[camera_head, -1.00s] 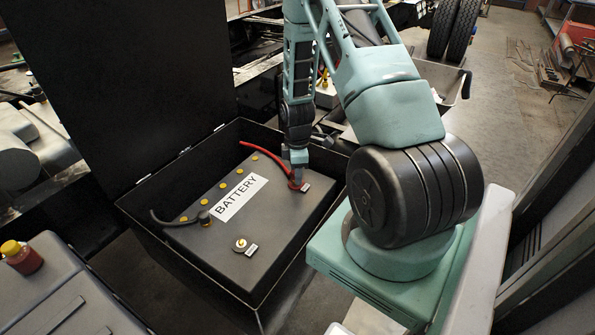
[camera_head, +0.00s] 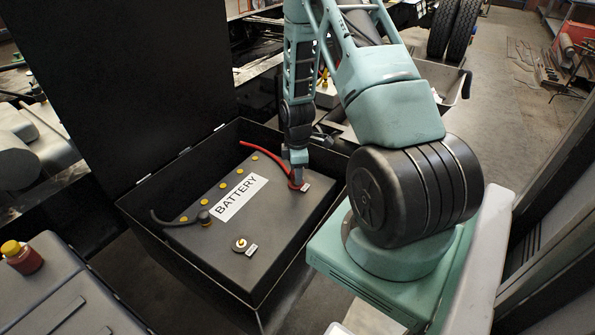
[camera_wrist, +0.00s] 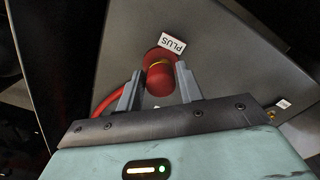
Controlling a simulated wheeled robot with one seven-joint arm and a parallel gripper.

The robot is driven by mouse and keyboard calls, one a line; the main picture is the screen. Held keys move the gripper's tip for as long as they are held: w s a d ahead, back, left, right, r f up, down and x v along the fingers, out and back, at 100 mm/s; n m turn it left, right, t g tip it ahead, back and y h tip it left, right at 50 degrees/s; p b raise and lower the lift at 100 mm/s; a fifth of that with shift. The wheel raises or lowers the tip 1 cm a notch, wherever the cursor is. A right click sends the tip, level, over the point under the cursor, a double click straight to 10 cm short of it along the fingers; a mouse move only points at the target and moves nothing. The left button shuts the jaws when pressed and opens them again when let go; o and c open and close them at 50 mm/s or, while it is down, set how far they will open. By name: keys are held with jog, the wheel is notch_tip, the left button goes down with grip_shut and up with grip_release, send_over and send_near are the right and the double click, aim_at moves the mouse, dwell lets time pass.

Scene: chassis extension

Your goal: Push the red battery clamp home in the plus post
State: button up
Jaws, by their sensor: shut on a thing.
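The red battery clamp (camera_wrist: 158,78) sits between the two fingers of my gripper (camera_wrist: 157,88) in the wrist view, right beside the white PLUS label (camera_wrist: 173,43). My gripper (camera_head: 298,180) is shut on the clamp at the right side of the battery (camera_head: 285,222) in the head view. The red cable (camera_head: 268,154) runs from the clamp toward the back of the battery. The plus post is hidden under the clamp and fingers, so I cannot tell how deep the clamp sits on it.
The battery lies in an open black box (camera_head: 190,268) with its lid (camera_head: 120,80) raised at left. A black cable with its clamp (camera_head: 204,217) lies on the left part of the battery top. The other post (camera_head: 240,244) stands bare near the front, beside a small label.

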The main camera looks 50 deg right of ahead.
jog(key=shift+f+b, duration=0.3)
jog(key=shift+f, duration=0.2)
jog(key=o, duration=1)
notch_tip(320, 180, up, 18)
jog(key=shift+f+b, duration=0.25)
jog(key=shift+b, duration=0.6)
